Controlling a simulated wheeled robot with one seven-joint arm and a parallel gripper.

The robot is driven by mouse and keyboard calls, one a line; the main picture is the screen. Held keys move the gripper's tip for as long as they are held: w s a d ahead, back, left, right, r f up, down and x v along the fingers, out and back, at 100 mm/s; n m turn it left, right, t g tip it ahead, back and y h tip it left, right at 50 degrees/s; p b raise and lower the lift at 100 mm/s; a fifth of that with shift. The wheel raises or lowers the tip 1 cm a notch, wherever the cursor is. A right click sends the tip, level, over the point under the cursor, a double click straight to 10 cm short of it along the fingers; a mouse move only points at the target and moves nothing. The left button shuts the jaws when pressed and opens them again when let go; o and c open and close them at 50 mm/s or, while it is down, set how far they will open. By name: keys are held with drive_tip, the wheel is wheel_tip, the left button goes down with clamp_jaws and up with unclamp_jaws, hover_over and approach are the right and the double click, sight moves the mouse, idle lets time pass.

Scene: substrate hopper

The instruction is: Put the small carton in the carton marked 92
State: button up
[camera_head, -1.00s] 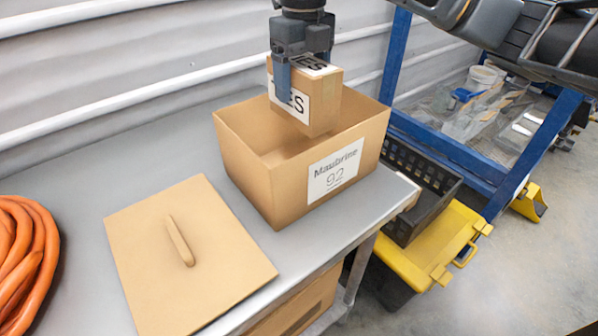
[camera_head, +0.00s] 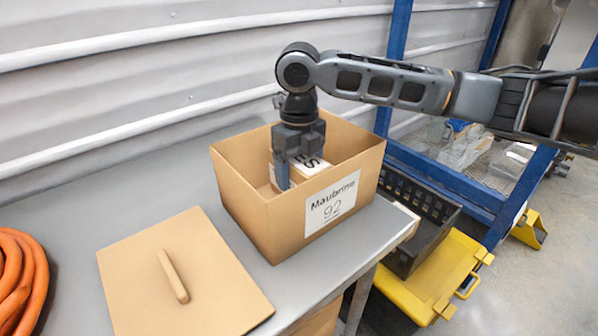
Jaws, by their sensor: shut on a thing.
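The carton marked 92 (camera_head: 247,205) stands open on the grey table, with a white label reading "Maubrine 92" on its front. The small carton (camera_head: 312,167) is inside it, low between the walls, with part of its white label and dark letters showing. My gripper (camera_head: 293,172) reaches down into the open carton and is shut on the small carton. The front wall hides the small carton's lower part, so I cannot tell whether it touches the bottom.
A flat cardboard lid (camera_head: 215,268) with a handle lies on the table (camera_head: 330,262) in front of the carton. An orange hose (camera_head: 18,280) is coiled at the left. A black crate (camera_head: 425,225), a yellow box (camera_head: 450,265) and a blue frame (camera_head: 465,180) stand at the right.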

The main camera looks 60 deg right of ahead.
drive_tip(key=shift+f, duration=0.5)
drive_tip(key=shift+f, duration=0.15)
drive_tip(key=o, duration=1.2)
wheel_tip(320, 180, up, 12)
drive_tip(key=shift+r+b, duration=0.2)
drive_tip(key=shift+b, duration=0.5)
